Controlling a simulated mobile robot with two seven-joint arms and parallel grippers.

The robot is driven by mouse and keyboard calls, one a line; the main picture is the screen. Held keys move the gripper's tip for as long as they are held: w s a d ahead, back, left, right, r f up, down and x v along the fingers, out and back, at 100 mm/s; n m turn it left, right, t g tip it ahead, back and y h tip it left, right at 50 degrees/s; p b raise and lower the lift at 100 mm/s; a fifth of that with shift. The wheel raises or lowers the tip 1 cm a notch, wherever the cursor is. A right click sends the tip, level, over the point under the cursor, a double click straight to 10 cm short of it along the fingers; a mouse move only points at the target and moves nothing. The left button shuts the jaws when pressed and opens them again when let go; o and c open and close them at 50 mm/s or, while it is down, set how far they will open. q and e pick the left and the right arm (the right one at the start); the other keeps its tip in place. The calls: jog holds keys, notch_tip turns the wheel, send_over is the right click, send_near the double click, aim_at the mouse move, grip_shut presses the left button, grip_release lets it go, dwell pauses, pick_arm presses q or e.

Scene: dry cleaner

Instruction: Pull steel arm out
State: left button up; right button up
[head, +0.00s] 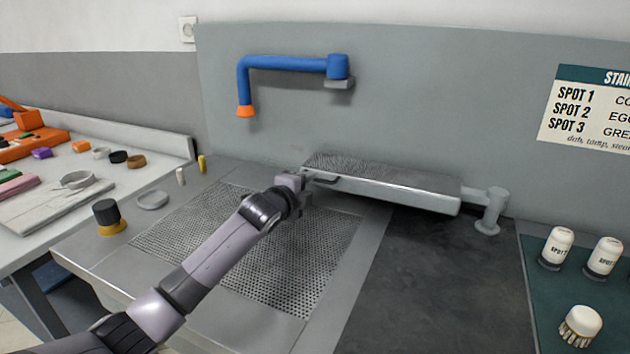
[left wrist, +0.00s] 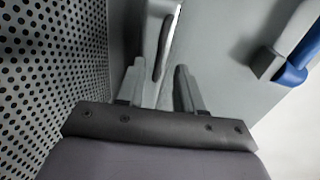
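The steel arm (head: 385,184) is a long, flat grey board with a perforated top. It lies along the back wall, joined to an upright post (head: 489,212) at its right end. A dark bar handle (head: 326,179) sits on its front near the left end. My left gripper (head: 304,184) is at that left end, close to the handle. In the left wrist view, the left gripper's fingers (left wrist: 158,88) are apart, and the handle (left wrist: 162,48) shows between and just beyond them. Whether they touch it cannot be told. My right gripper is not in view.
A perforated steel table (head: 190,232) lies below my left arm. A blue pipe arm (head: 290,63) with an orange tip hangs above on the wall. Bottles (head: 556,249) and a brush (head: 580,326) stand at right. The dark surface (head: 420,285) before the steel arm is clear.

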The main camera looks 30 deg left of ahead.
aim_at(316, 180)
pick_arm(q)
jog(key=shift+x, duration=2.4)
grip_shut()
